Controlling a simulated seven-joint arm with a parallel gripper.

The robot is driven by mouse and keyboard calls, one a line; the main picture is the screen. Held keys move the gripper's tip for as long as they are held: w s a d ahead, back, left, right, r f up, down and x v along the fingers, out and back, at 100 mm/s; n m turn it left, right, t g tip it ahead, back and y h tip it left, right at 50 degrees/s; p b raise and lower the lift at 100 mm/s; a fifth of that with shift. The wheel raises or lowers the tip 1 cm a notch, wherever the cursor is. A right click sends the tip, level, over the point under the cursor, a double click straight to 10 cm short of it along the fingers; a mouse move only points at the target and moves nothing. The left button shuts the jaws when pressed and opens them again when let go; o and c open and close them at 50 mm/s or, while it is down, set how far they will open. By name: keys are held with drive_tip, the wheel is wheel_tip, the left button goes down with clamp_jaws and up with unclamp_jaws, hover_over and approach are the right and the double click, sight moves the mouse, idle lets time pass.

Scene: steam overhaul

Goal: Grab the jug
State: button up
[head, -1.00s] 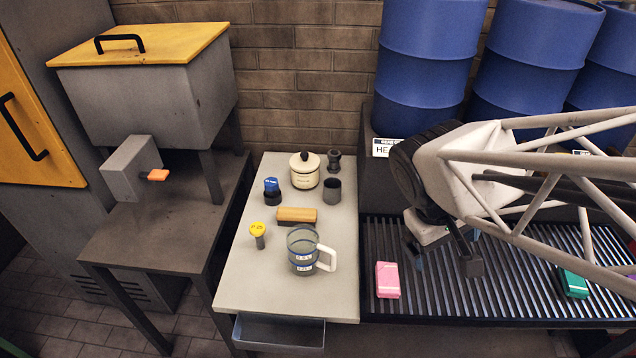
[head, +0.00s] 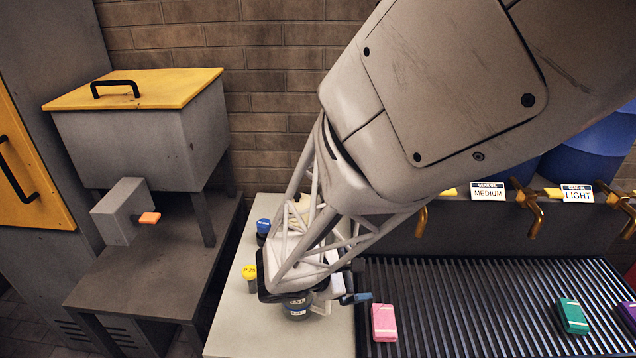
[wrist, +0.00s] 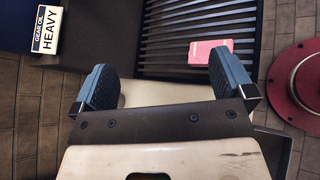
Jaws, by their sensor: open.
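The jug (head: 297,308) is clear with blue bands, labels and a white handle on its right side. It stands on the pale bench (head: 234,325) in the head view, and my arm's end hides its upper part. My gripper (wrist: 163,75) is open and empty in the wrist view, its two dark fingers wide apart. In the head view a fingertip (head: 357,298) shows just right of the jug's handle. I cannot tell whether it touches the jug. I do not make out the jug in the wrist view.
A yellow-topped piece (head: 249,273) and a blue-topped piece (head: 263,227) stand left of my gripper. The slatted grate (head: 450,310) lies to the right, with a pink block (head: 384,322) and a green block (head: 571,316). A red round object (wrist: 305,85) is in the wrist view.

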drive_tip(key=w+a+f+n+t+y, duration=0.1)
drive_tip(key=w+a+f+n+t, duration=0.1)
drive_tip(key=a+f+n+t, duration=0.55)
drive_tip(key=n+y, duration=0.2)
drive_tip(key=n, duration=0.1)
hover_over(290, 303)
drive_tip(key=s, duration=0.1)
drive_tip(key=f, duration=0.2)
drive_tip(key=s+f+n+t, duration=0.1)
drive_tip(key=f, duration=0.1)
drive_tip(key=s+a+f+n+t+y, duration=0.1)
drive_tip(key=f, duration=0.1)
drive_tip(key=s+f+n+t, duration=0.1)
drive_tip(key=f, duration=0.1)
drive_tip(key=shift+s+a+f+y, duration=0.1)
drive_tip(key=shift+a+y, duration=0.2)
drive_tip(key=shift+a, duration=0.1)
drive_tip(key=shift+x, duration=1.3)
drive_tip(key=shift+x, duration=2.6)
drive_tip(key=shift+a+r, duration=0.15)
drive_tip(key=shift+r, duration=0.05)
drive_tip(key=shift+c, duration=0.5)
drive_tip(key=c, duration=0.7)
